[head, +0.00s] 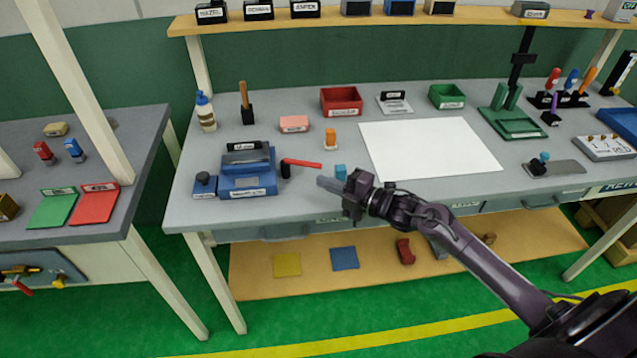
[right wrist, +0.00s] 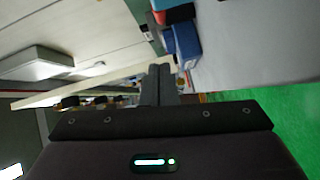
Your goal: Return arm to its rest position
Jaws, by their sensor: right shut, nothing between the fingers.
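My right arm (head: 440,217) reaches in from the lower right in the head view. Its gripper (head: 322,181) is over the front edge of the grey workbench (head: 225,140), pointing left, shut and empty. In the right wrist view the closed fingers (right wrist: 158,85) point ahead with nothing between them. A red-handled tool (head: 302,163) in a dark holder and a small blue block (head: 340,171) are close to the fingertips. My left gripper is not in view.
A blue device (head: 248,180) stands left of the gripper. A white sheet (head: 430,147) lies behind the arm. Red (head: 341,100) and green (head: 446,96) bins stand at the back. A lower wooden shelf (head: 315,285) and a side table (head: 95,150) are nearby. Green floor is open in front.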

